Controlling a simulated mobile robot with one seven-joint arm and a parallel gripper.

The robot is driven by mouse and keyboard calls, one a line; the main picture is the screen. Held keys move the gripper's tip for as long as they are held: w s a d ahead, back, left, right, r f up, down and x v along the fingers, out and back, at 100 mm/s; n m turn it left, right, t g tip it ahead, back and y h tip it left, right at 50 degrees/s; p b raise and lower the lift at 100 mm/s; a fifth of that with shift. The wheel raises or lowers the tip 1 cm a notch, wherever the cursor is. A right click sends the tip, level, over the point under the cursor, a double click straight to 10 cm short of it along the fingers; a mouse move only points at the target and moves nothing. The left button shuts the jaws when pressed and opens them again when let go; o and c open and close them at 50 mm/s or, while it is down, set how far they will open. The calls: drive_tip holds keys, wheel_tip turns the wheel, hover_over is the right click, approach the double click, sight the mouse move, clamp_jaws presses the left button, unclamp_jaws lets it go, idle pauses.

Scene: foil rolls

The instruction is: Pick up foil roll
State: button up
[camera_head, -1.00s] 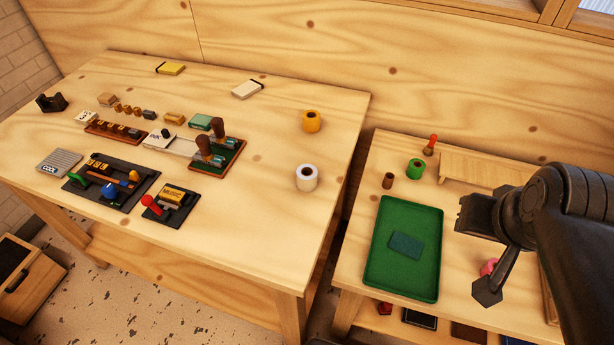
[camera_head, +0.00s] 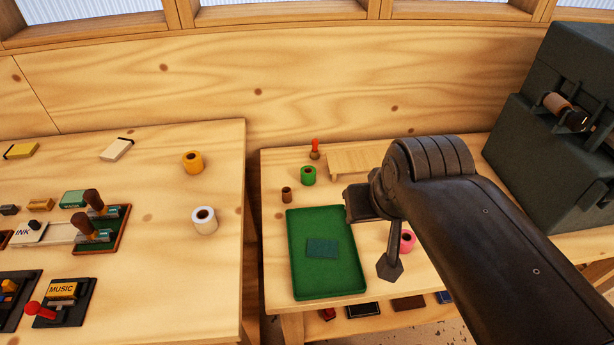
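Several rolls show in the head view. A yellow roll (camera_head: 193,162) and a white roll (camera_head: 204,220) stand upright on the left table's right side. A green roll (camera_head: 308,176) and a small brown roll (camera_head: 286,194) stand behind the green tray (camera_head: 327,285) on the right table. A pink roll (camera_head: 408,240) is partly hidden behind my arm. I cannot tell which of these are foil. My gripper (camera_head: 376,230) hangs over the right table, just right of the tray and left of the pink roll. I see nothing held in it. Its finger opening is unclear.
A dark green machine (camera_head: 560,130) with a brown roller stands at the right. A low wooden stand (camera_head: 362,160) and a red-topped stamp (camera_head: 315,148) are at the back. A gap separates the tables. The tray holds a flat teal piece (camera_head: 322,248).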

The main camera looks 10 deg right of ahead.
drive_tip(key=shift+o, duration=0.2)
drive_tip(key=o, duration=0.8)
